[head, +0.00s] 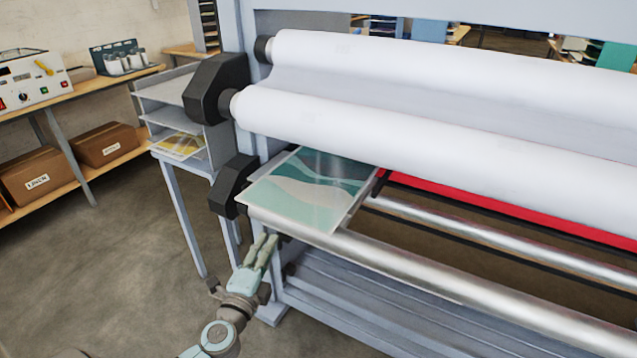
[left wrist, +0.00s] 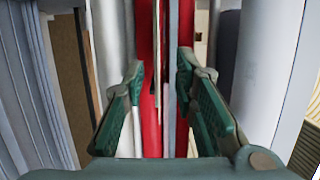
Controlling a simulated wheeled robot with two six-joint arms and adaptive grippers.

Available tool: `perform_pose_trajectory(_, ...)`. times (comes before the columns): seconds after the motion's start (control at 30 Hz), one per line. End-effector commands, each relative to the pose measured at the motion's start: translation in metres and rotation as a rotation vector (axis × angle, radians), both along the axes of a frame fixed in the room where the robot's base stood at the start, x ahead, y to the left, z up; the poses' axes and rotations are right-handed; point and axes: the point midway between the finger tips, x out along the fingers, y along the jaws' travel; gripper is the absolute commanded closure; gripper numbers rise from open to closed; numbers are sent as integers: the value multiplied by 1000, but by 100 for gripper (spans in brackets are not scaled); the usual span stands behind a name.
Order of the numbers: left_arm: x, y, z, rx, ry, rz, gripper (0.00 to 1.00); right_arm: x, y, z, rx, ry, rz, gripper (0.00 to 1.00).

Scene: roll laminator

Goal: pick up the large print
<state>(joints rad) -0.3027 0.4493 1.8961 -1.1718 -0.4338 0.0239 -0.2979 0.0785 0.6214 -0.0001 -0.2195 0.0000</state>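A large teal, green and pale print (head: 305,187) with a white border lies flat at the left end of the laminator. Its near edge overhangs the front metal roller, and its far part runs in under the white rolls. My left gripper (head: 267,243) is just in front of and below the print's near left corner, apart from it in the head view. The left wrist view shows its green fingers (left wrist: 160,78) apart, with a thin pale strip between them that may be the print edge-on; I cannot tell. My right gripper is not in view.
White film rolls (head: 430,125) hang above the print. The metal roller (head: 430,265) and a red bar (head: 500,213) run right. A grey rack (head: 150,118) at left holds a yellow print (head: 180,146). Boxes (head: 40,177) sit on a shelf. Floor at left is clear.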

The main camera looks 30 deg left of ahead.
Motion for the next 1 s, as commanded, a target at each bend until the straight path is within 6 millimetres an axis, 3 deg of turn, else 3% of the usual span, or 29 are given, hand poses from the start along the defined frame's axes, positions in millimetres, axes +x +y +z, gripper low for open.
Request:
perform_pose_trajectory(0.2,55,17,3,-4,0,3,74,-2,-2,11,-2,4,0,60)
perform_pose_trajectory(0.37,74,23,2,-5,2,1,74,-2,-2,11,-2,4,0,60)
perform_pose_trajectory(0.6,115,36,0,-6,2,1,74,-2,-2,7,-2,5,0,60)
perform_pose_trajectory(0.83,119,37,0,-6,3,1,74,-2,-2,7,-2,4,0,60)
perform_pose_trajectory(1.0,119,37,0,-6,3,1,100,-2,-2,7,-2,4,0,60)
